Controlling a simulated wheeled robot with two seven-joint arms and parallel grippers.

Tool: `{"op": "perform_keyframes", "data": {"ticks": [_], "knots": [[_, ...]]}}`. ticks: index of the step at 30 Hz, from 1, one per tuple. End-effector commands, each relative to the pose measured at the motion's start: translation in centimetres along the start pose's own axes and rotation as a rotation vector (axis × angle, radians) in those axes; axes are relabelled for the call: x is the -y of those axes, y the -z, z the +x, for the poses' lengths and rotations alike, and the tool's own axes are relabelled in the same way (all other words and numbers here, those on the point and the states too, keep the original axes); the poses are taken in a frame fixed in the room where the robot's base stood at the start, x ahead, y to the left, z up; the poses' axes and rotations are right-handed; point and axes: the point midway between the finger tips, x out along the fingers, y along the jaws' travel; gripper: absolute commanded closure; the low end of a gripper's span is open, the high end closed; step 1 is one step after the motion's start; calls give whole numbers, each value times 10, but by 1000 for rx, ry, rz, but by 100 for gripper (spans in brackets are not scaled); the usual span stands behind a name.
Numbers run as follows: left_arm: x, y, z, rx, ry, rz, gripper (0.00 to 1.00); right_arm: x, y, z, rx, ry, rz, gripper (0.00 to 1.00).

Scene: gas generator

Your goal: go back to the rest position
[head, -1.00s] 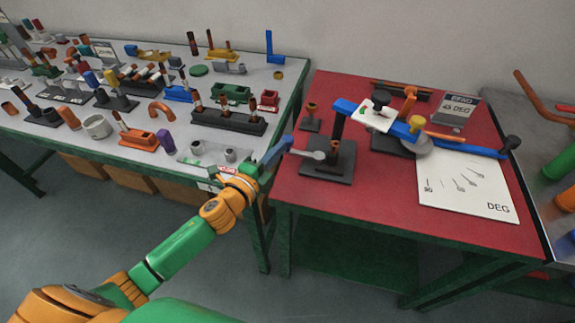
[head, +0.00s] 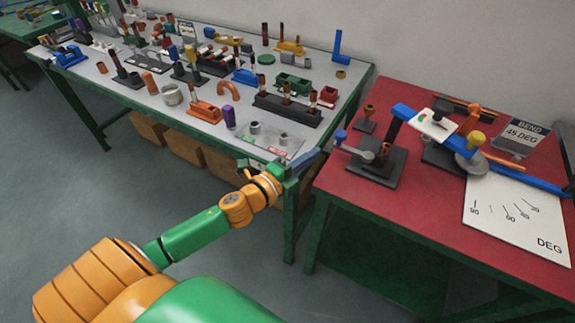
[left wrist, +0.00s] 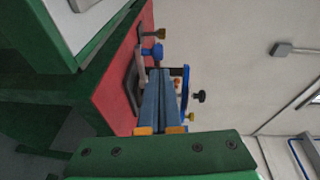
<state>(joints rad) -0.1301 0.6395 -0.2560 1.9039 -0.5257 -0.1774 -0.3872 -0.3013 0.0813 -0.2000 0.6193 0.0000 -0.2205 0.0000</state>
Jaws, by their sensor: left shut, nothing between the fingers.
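My left arm comes in from the left in the head view. Its gripper (head: 303,162) hangs over the gap between the grey parts table and the red bench, with its blue fingers together and nothing between them. In the left wrist view the blue fingers (left wrist: 160,100) lie side by side, pointing toward the red bench. The bender (head: 375,160) with its lever stands on the red bench, apart from the gripper. My right gripper is in neither view.
The grey parts table (head: 215,75) on the left carries many fittings and blocks. The red bench (head: 370,210) holds a bend sign (head: 520,137) and an angle sheet (head: 515,215). Cardboard boxes (head: 185,148) sit under the parts table. The floor (head: 60,185) at left is clear.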

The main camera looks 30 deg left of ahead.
Motion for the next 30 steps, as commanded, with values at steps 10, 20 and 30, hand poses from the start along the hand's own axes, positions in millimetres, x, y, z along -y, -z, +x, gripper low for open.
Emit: {"op": "perform_keyframes", "data": {"ticks": [10,20,30], "knots": [[0,-18,-50,-1,-2,-1,100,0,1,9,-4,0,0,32],[-42,-48,-57,106,-93,-127,100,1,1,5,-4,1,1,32],[-331,-51,-198,756,-664,-919,100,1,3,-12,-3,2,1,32]]}}
